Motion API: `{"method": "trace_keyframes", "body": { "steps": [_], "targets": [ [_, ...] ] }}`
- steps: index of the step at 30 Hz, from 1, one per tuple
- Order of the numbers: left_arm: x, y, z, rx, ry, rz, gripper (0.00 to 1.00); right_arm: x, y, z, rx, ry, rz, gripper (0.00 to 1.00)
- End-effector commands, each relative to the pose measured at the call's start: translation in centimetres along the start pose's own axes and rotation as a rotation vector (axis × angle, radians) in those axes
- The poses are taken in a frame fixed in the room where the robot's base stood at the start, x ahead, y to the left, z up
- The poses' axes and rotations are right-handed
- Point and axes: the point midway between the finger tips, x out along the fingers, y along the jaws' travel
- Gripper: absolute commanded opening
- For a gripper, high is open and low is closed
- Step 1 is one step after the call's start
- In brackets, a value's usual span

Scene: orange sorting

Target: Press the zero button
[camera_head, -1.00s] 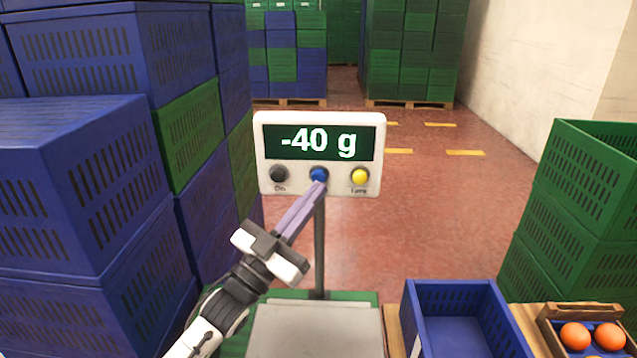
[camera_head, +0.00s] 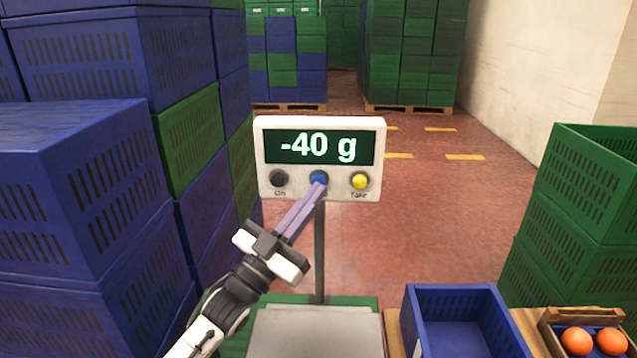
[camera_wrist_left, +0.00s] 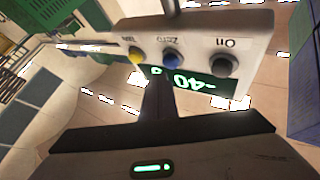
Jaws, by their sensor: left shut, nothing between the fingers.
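The scale's display box (camera_head: 319,124) stands on a grey post and reads -40 g. Below the screen sit a black On button (camera_head: 279,178), a blue button (camera_head: 319,178) and a yellow Tare button (camera_head: 359,181). My left gripper (camera_head: 318,188) is shut and empty, its tips at the lower edge of the blue button. I cannot tell whether they touch it. The fingers cover the blue button's label in the head view. In the left wrist view the blue button (camera_wrist_left: 171,60) is labelled Zero, and the shut fingers (camera_wrist_left: 157,82) point at the display box (camera_wrist_left: 245,30) close by.
The scale's bare platform (camera_head: 318,330) lies below the display. A blue crate (camera_head: 455,300) and a wooden crate of oranges (camera_head: 590,316) stand at lower right. Blue crates (camera_head: 80,190) are stacked at left, green crates (camera_head: 585,200) at right. The floor behind is open.

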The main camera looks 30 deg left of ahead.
Motion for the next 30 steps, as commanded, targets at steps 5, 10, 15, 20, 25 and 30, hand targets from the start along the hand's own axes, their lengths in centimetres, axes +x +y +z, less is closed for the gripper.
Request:
{"method": "trace_keyframes", "body": {
  "steps": [5,10,15,20,25,30],
  "targets": [
    [-0.01,0.01,0.01,0.0,0.0,0.0,0.0,0.12,0.07,-0.33,-0.002,0.006,0.001,0.31],
    [-0.01,0.01,0.01,0.0,0.0,0.0,0.0,0.13,0.07,-0.42,-0.002,0.008,0.001,0.31],
    [-0.01,0.01,0.01,0.0,0.0,0.0,0.0,0.09,0.05,-0.5,-0.002,0.009,0.0,0.31],
    [-0.01,0.01,0.01,0.0,0.0,0.0,0.0,0.0,0.02,-0.59,-0.002,0.011,0.0,0.31],
    [-0.01,0.0,0.0,0.0,0.0,0.0,0.0,-0.12,-0.05,-0.37,-0.001,0.007,-0.001,0.31],
    [0.0,0.0,0.0,0.0,0.0,0.0,0.0,-0.2,-0.1,-0.11,0.0,0.003,-0.002,0.31]
  ]
}}
